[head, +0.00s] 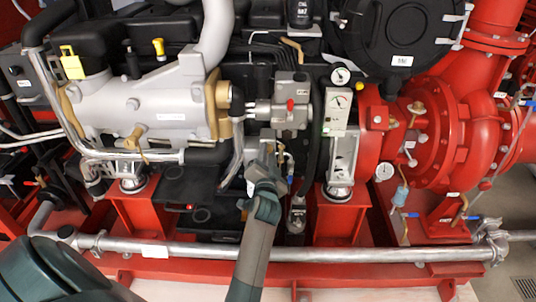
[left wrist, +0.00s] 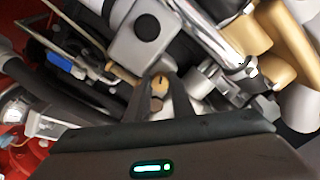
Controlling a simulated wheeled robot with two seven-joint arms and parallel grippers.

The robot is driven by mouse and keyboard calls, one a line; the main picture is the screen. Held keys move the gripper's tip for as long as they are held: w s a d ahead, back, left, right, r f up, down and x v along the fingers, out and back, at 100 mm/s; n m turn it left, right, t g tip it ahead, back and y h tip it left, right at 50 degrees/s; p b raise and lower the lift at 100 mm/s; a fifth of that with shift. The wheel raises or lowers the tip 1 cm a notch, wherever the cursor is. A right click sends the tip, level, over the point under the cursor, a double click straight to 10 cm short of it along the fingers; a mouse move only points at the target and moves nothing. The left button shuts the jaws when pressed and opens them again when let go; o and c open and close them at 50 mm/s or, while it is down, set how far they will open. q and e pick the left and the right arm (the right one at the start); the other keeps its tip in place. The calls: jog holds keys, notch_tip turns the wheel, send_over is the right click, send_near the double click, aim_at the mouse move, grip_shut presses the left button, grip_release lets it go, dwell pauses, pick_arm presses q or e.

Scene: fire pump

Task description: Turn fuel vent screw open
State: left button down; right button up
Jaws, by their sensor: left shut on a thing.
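The fuel vent screw seems to be the small brass slotted head (left wrist: 159,83) in the left wrist view, between the tips of my left gripper. My left gripper (head: 270,155) reaches up to the middle of the engine, below the grey box with a red knob (head: 291,104). In the left wrist view its two dark fingers (left wrist: 161,95) converge and are shut on the screw. In the head view the screw is too small or hidden behind the gripper to make out. My right gripper is in neither view.
A small blue-handled valve (head: 289,156) is close right of the gripper; a blue part (left wrist: 60,61) shows in the left wrist view. Gauges (head: 340,76) and the red pump housing (head: 450,130) stand to the right.

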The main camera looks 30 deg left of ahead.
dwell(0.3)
pick_arm(q)
jog(key=c, duration=1.5)
grip_release()
jog(key=shift+c, duration=0.2)
jog(key=shift+s, duration=0.15)
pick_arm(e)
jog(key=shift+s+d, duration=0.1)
